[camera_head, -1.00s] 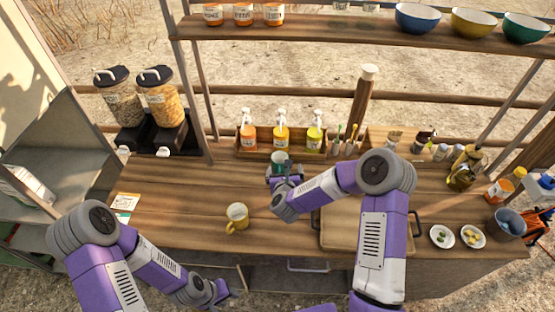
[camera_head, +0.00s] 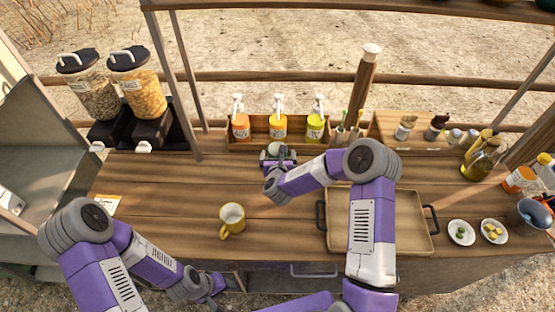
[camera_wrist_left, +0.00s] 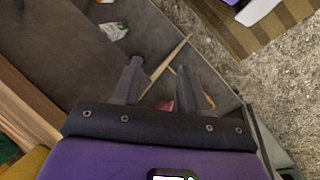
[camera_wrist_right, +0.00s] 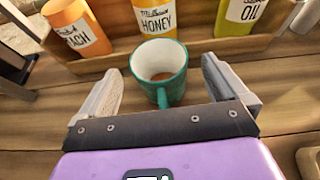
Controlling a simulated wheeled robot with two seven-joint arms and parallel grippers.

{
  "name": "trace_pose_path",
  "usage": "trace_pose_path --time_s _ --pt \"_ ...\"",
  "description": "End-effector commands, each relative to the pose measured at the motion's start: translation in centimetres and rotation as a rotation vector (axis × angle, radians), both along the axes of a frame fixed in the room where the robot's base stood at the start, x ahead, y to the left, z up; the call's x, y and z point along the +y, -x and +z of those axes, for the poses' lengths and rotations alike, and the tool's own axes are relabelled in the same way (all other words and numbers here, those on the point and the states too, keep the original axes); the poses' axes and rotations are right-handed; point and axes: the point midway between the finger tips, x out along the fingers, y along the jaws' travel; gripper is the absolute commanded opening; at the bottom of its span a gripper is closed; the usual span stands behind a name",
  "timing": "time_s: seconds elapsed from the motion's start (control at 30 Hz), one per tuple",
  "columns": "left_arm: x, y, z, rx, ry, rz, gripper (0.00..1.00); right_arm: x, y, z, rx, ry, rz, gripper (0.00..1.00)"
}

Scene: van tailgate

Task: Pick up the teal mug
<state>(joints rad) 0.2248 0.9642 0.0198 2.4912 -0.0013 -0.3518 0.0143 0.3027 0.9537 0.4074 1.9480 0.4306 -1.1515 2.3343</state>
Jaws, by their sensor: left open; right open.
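The teal mug (camera_wrist_right: 160,72) stands upright on the counter in the right wrist view, with a white inside, a little brown at the bottom and its handle towards me. My right gripper (camera_wrist_right: 160,85) is open, with one finger on each side of the mug and a gap to each. In the head view the mug (camera_head: 276,149) is mostly hidden behind my right gripper (camera_head: 278,160). My left gripper (camera_wrist_left: 160,85) is open and empty, low in front of the counter; it also shows in the head view (camera_head: 215,284).
A yellow mug (camera_head: 232,217) stands on the counter left of my right arm. Bottles in a wooden rack (camera_head: 262,146) stand just behind the teal mug. A wooden tray (camera_head: 410,235) lies to the right.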

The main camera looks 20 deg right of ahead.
Motion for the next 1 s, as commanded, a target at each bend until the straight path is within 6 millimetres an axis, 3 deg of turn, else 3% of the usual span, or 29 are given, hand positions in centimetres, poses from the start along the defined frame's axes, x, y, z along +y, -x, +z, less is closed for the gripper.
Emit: trace_pose_path --time_s 0.3,0.63,1.0 --pt "0.0 0.0 0.3 -0.001 0.000 0.000 0.43 -0.8 -3.6 -1.4 -0.001 0.001 0.000 1.00" --pt "0.0 0.0 0.3 0.000 0.000 0.000 0.43 -0.9 -4.1 -1.7 0.000 0.002 0.001 1.00" --pt "0.0 0.0 0.3 0.000 0.000 0.000 0.43 -0.9 -4.1 -1.6 -0.001 0.001 0.000 0.45"
